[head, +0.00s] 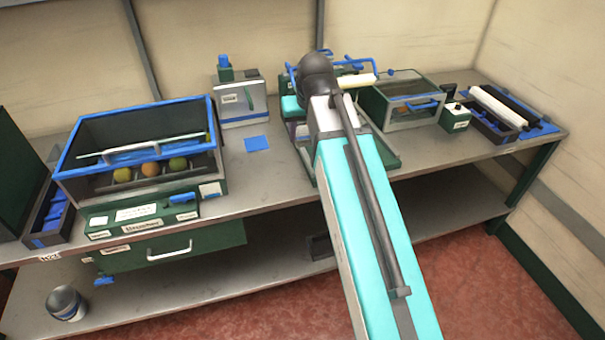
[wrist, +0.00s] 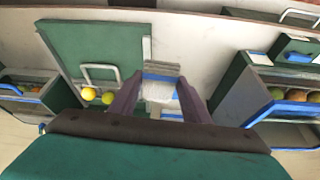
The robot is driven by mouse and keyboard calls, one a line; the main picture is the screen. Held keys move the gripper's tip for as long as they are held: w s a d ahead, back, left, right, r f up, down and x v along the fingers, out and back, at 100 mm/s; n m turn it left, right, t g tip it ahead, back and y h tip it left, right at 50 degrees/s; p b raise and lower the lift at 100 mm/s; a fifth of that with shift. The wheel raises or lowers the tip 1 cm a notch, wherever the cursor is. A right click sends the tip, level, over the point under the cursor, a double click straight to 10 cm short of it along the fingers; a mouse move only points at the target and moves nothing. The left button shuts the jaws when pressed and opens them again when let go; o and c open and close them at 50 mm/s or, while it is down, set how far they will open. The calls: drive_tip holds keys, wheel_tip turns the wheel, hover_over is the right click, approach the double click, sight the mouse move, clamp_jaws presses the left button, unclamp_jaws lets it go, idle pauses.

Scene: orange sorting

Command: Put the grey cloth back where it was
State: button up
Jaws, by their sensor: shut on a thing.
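In the wrist view, my gripper (wrist: 160,98) has its two purple fingers on either side of a small grey, layered piece with a blue band, which looks like the folded grey cloth (wrist: 161,69). The jaws are shut on it. A white patch shows just below the band, between the fingers. In the head view my arm reaches over the middle of the bench, and its dark wrist hides the fingers and the cloth.
A blue-rimmed case (head: 62,170) with several fruits stands at left on the bench (head: 270,190). A glass-fronted box (head: 400,122) and black and white rollers (head: 500,105) are at right. A blue square (head: 257,143) lies on clear bench. A can (head: 66,303) stands on the lower shelf.

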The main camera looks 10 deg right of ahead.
sight(305, 145)
drive_tip(key=shift+s+a, duration=0.2)
drive_tip(key=shift+s, duration=1.35)
